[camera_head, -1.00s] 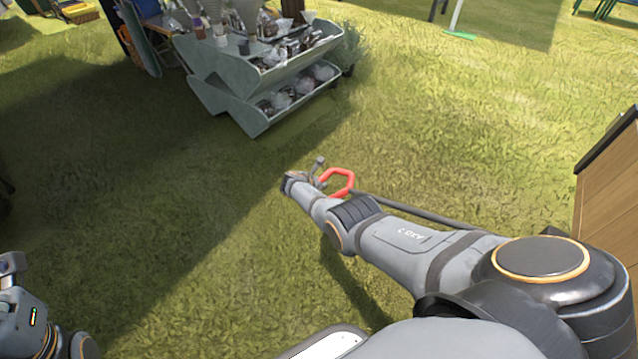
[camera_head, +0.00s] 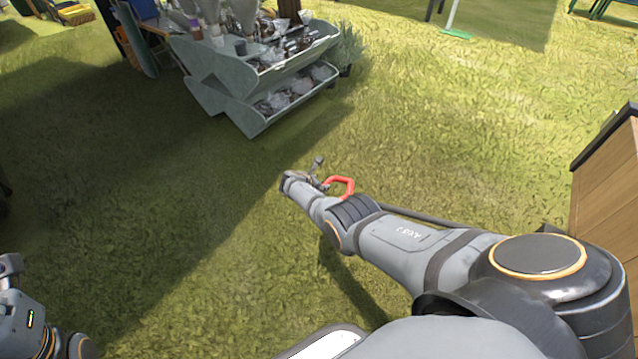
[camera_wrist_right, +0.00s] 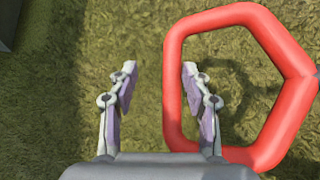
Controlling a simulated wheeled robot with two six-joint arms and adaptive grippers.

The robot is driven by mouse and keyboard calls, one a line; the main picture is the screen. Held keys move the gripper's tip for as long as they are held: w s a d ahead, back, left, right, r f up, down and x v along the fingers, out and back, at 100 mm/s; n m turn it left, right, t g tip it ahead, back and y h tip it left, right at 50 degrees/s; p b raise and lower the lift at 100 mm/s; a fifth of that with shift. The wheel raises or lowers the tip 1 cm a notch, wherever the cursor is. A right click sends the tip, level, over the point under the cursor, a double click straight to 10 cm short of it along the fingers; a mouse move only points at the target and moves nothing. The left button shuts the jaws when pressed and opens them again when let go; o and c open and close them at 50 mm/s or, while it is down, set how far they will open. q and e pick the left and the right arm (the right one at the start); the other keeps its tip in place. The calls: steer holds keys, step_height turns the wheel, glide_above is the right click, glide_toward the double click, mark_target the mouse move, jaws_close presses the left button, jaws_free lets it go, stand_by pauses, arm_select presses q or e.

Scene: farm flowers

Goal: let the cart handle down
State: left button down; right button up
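The red cart handle (camera_head: 343,184) is an angular loop at the end of a dark rod (camera_head: 430,216) that runs behind my right arm. In the head view my right gripper (camera_head: 318,172) is beside the loop, above the grass. The right wrist view shows the red loop (camera_wrist_right: 174,95) large at the right. There my right gripper (camera_wrist_right: 158,72) has its fingers apart, with the loop's left side between them, close to the right finger. I cannot tell whether they touch. My left gripper (camera_head: 10,265) shows only partly at the left edge. The rest of the cart is hidden.
A grey display stand (camera_head: 255,85) with filled shelves stands at the back. A wooden box (camera_head: 608,180) is at the right edge. A green-footed pole (camera_head: 452,25) stands far back. The grass between is open.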

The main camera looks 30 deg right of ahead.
steer(key=shift+w+a+r, duration=0.1)
steer(key=shift+w+a, duration=0.05)
steer(key=shift+a, duration=0.05)
steer(key=v, duration=1.1)
steer(key=shift+s+r, duration=0.2)
steer(key=shift+s, duration=0.15)
steer(key=shift+a, duration=0.15)
